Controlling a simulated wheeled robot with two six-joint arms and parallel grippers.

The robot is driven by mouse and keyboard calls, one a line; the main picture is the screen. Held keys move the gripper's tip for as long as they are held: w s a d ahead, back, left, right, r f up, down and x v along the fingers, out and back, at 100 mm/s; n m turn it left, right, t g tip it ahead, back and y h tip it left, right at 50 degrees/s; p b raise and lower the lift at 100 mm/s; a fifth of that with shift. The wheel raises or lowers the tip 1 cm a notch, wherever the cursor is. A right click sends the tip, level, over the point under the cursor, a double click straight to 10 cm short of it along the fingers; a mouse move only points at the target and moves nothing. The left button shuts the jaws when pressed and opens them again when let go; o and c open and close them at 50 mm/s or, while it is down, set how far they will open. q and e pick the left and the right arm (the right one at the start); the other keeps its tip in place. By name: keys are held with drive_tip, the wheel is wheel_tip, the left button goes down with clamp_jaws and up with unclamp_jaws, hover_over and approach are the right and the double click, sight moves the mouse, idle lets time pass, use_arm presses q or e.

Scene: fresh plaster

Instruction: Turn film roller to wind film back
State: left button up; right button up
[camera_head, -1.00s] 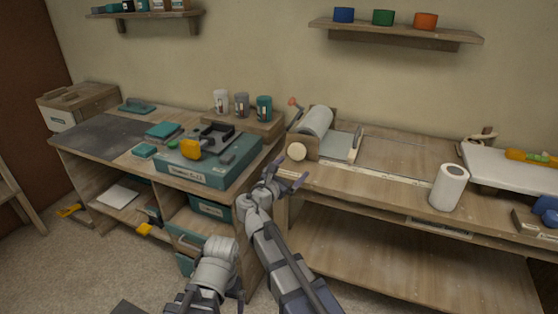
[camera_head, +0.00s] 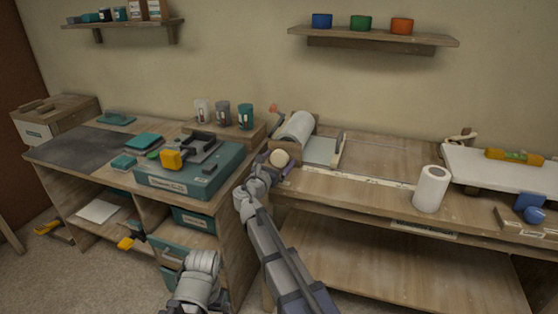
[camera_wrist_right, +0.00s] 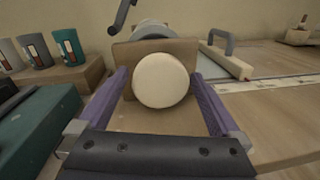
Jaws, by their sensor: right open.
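The film roller (camera_head: 296,130) is a white roll in a wooden holder at the left end of the right bench. Its round pale end knob (camera_head: 279,158) faces me; in the right wrist view the knob (camera_wrist_right: 160,80) sits between two purple fingers, in front of a wooden side plate (camera_wrist_right: 178,55). My right gripper (camera_head: 276,168) is open at the knob, with a finger on each side and visible gaps between them and it. A sheet of film (camera_head: 322,150) lies behind the knob, right of the roll.
A teal case (camera_head: 190,180) with a yellow tool (camera_head: 172,159) stands on the left bench. Several cups stand on a wooden block behind it. A white paper roll (camera_head: 431,189) stands upright on the right bench. A dark crank (camera_wrist_right: 122,15) shows above the knob in the wrist view.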

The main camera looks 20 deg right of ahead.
drive_tip(key=c, duration=1.3)
drive_tip(key=m, duration=0.3)
drive_tip(key=shift+p, duration=0.35)
drive_tip(key=m, duration=0.4)
drive_tip(key=shift+y+p, duration=0.4)
drive_tip(key=m+y, duration=0.1)
drive_tip(key=m, duration=0.5)
drive_tip(key=shift+s+p, duration=0.1)
drive_tip(key=shift+p, duration=0.25)
drive_tip(key=shift+m, duration=0.3)
